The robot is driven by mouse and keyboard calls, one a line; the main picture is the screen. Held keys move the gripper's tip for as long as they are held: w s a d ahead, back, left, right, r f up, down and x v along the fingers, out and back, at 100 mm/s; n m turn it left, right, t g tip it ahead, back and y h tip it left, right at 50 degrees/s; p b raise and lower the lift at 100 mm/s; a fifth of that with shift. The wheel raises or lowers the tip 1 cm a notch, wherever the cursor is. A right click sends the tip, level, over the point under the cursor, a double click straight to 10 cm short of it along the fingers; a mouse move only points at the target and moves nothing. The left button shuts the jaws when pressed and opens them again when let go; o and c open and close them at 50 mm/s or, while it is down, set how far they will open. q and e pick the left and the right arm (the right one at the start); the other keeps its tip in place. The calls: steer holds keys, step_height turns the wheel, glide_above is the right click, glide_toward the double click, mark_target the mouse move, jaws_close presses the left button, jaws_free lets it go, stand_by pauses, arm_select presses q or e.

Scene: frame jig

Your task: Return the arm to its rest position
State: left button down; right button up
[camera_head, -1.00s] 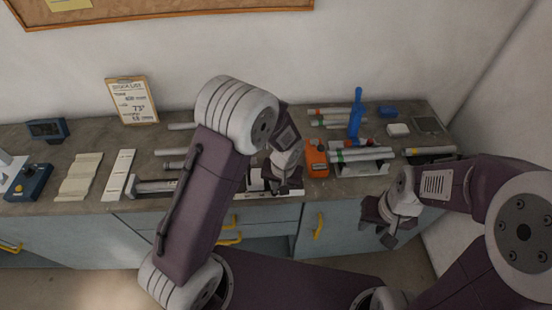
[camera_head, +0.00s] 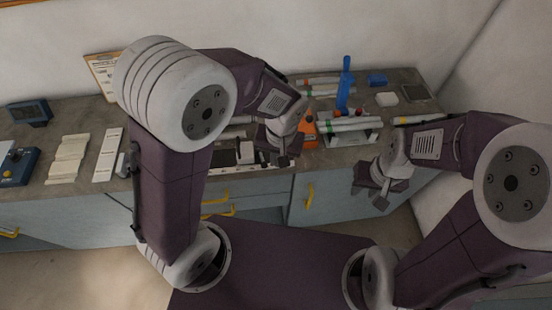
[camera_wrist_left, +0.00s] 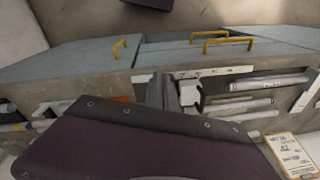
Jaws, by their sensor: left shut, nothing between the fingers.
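My left arm rises in front of the bench in the head view, bent at a large grey joint. Its gripper (camera_head: 283,158) hangs near the bench's front edge, left of the orange block. It is shut with nothing between the fingers. In the left wrist view the closed gripper (camera_wrist_left: 164,92) shows dark against the bench. My right gripper (camera_head: 378,192) hangs before the cabinet front at the right, pointing down. Its finger gap is too small and dark to judge.
The bench (camera_head: 72,118) carries an orange block (camera_head: 309,135), a blue upright tool (camera_head: 345,88), several tubes on a rack (camera_head: 350,137), a blue control box (camera_head: 17,166), a clock (camera_head: 31,111) and a clipboard (camera_head: 101,72). Yellow-handled drawers (camera_head: 252,190) lie below.

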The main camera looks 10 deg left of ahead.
arm_select(q)
steer(key=s+a+f+b, duration=0.2)
steer(key=a, duration=0.3)
steer(key=s+a+f+h+b, duration=0.1)
steer(key=s+a+f+b, duration=0.2)
steer(key=a, duration=0.2)
steer(key=shift+a+f, duration=0.25)
steer(key=shift+a, duration=0.15)
steer(key=shift+a, duration=0.1)
steer(key=shift+s+a, duration=0.1)
steer(key=shift+s, duration=0.05)
